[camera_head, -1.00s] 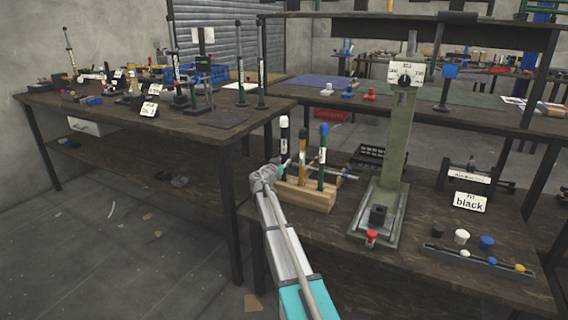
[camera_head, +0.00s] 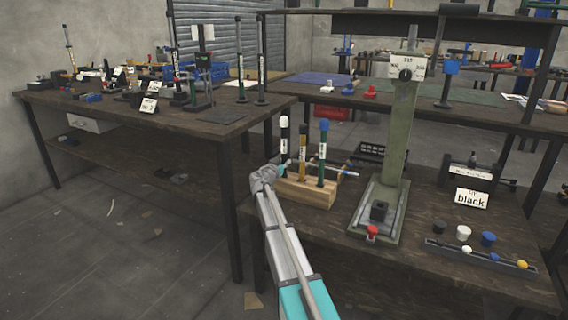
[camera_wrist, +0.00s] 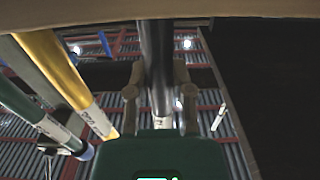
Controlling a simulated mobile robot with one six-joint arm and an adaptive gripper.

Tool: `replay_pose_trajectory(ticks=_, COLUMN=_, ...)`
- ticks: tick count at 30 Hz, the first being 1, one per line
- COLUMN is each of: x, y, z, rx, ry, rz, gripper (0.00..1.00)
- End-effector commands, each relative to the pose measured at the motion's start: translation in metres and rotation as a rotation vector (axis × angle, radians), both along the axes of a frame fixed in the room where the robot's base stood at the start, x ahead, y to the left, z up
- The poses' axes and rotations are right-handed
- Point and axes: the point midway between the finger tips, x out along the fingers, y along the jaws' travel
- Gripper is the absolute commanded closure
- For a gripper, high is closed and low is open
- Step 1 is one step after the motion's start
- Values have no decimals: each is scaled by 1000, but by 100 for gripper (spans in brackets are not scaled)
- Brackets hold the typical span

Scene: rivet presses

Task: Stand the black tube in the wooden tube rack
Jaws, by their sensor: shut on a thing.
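The black tube (camera_head: 284,140) stands upright with a white cap and white label, at the left end of the wooden tube rack (camera_head: 305,193). My gripper (camera_head: 285,169) is shut on its lower part, just above the rack. In the wrist view the black tube (camera_wrist: 157,60) runs between my two fingers (camera_wrist: 158,85), and the rack's pale edge (camera_wrist: 240,8) crosses the top. The tube's lower end is hidden at the rack, so I cannot tell how deep it sits. A yellow tube (camera_head: 303,165) and a blue-capped dark green tube (camera_head: 322,152) stand in the rack to its right.
A green-grey press (camera_head: 393,150) stands right of the rack, with a red-topped part (camera_head: 372,231) at its base. A "black" sign (camera_head: 471,198), loose caps (camera_head: 463,232) and a narrow tray (camera_head: 480,257) lie further right. A second workbench (camera_head: 150,110) stands at left.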

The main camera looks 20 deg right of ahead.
Motion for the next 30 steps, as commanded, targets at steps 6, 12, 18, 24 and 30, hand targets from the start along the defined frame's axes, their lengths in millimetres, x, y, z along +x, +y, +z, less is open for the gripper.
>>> replay_pose_trajectory(ticks=6, x=0, y=0, z=0, rx=0, ry=0, rz=0, gripper=34)
replay_pose_trajectory(ticks=12, x=0, y=0, z=0, rx=0, ry=0, rz=0, gripper=31)
replay_pose_trajectory(ticks=18, x=0, y=0, z=0, rx=0, ry=0, rz=0, gripper=31)
replay_pose_trajectory(ticks=24, x=0, y=0, z=5, rx=0, ry=0, rz=0, gripper=31)
replay_pose_trajectory(ticks=30, x=0, y=0, z=16, rx=0, ry=0, rz=0, gripper=31)
